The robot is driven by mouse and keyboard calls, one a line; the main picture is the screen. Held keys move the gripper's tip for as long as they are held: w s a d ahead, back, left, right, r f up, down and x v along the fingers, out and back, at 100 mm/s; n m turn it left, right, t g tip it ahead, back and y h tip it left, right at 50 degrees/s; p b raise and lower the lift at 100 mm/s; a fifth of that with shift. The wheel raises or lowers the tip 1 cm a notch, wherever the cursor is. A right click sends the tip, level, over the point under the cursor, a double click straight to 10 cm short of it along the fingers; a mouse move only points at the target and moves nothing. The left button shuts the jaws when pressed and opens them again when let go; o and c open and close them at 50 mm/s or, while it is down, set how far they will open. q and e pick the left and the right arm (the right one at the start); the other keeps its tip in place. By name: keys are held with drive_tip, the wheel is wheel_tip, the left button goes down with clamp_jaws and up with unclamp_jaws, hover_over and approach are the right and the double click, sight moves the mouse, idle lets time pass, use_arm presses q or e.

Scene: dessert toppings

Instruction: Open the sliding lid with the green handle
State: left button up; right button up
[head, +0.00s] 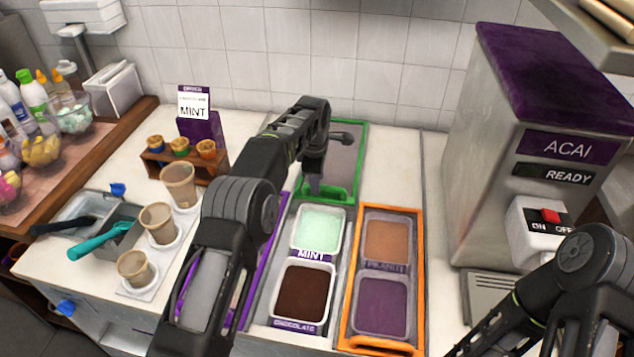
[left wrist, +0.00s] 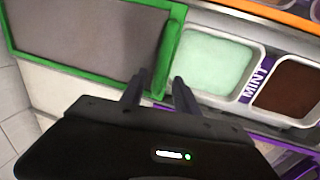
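The green-framed sliding lid (head: 345,150) has a grey panel and lies at the back of the topping counter. It also shows in the left wrist view (left wrist: 85,40). Its green handle (left wrist: 168,58) runs along the edge beside the mint tub. The mint tub (head: 319,228) and chocolate tub (head: 304,290) in front of it are uncovered. My left gripper (head: 316,188) is at the handle. In the left wrist view its two fingers (left wrist: 157,82) are apart, one on each side of the handle's near end; contact cannot be told. My right gripper does not show, only my right arm.
An orange-framed lid (head: 348,322) covers the peanut and purple tubs on the right. A purple-framed lid (head: 243,312) is partly hidden by my left arm. Paper cups (head: 158,223) stand to the left. The acai machine (head: 490,150) stands at the right.

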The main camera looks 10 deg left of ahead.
use_arm(q)
wheel_tip(320, 180, up, 6)
drive_tip(key=s+b, duration=0.1)
drive_tip(key=shift+s+r, duration=0.15)
drive_tip(key=shift+r, duration=0.1)
idle(0.4)
